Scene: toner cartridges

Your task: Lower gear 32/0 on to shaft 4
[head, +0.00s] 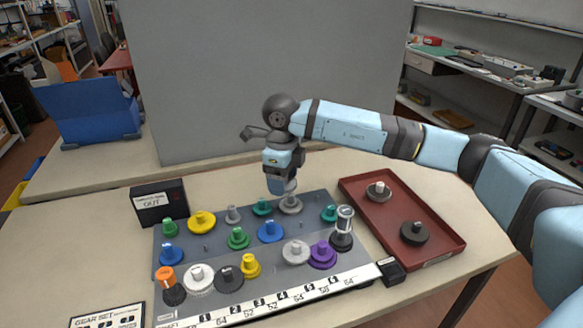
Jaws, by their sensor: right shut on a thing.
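My right gripper (284,189) points straight down over the back right part of the grey gear board (205,260). It is shut on the hub of a light grey gear (290,206), which is low over the board or on it; I cannot tell whether it touches. The gear's marking is too small to read. Shaft 4 cannot be made out; the white label strip (275,299) along the board's front edge carries the shaft numbers. My left gripper is not in view.
Close neighbours are a green gear (262,209), a blue gear (270,232) and another green gear (328,214). A red tray (440,226) with two gears lies to the right. A black box (158,203) stands at the left. A grey panel (262,80) rises behind.

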